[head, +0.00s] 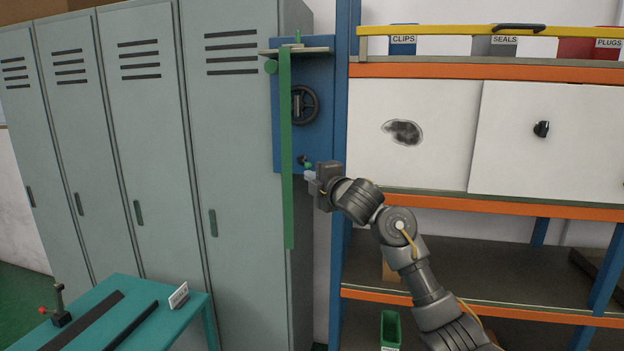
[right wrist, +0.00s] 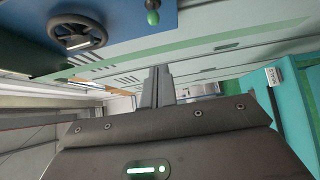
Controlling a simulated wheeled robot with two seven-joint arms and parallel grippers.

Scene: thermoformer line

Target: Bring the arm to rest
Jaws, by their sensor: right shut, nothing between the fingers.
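My right gripper (head: 309,174) is at the lower part of the blue panel, in front of it and close to a small green-tipped knob (head: 307,163). In the right wrist view its fingers (right wrist: 157,85) are together, with nothing between them. The green-tipped knob (right wrist: 152,12) shows at the top of that view, apart from the fingers. My right arm reaches up from the bottom right of the head view, bent at the elbow. My left gripper is in neither view.
The blue panel (head: 318,130) carries a handwheel (head: 304,104) and a long green vertical bar (head: 286,160). Grey lockers (head: 235,150) stand left. A shelf rack (head: 480,205) with white doors and bins stands right. A teal table (head: 190,310) is at the lower left.

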